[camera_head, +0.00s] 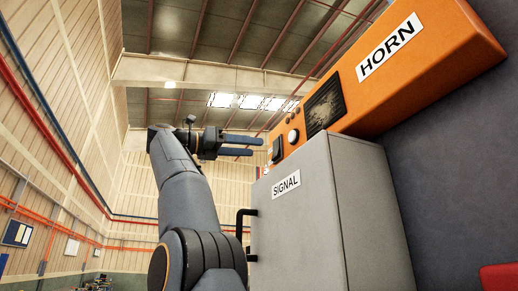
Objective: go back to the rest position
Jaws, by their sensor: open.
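My gripper (238,145) is in the middle of the view, at the end of my raised arm. Its two dark fingers point right and stand apart, with nothing between them. The fingertips are close to the left end of an orange box labelled HORN (435,72) in the picture; I cannot tell whether they touch it. The box has a dark grille, a round white button (293,137) and a dark switch-like part (277,150) near its left end.
A grey cabinet labelled SIGNAL (300,225), with a black handle (241,234), stands right of my arm below the orange box. A dark panel fills the far right, with a red object (499,277) at its lower edge. Open hall space lies to the left.

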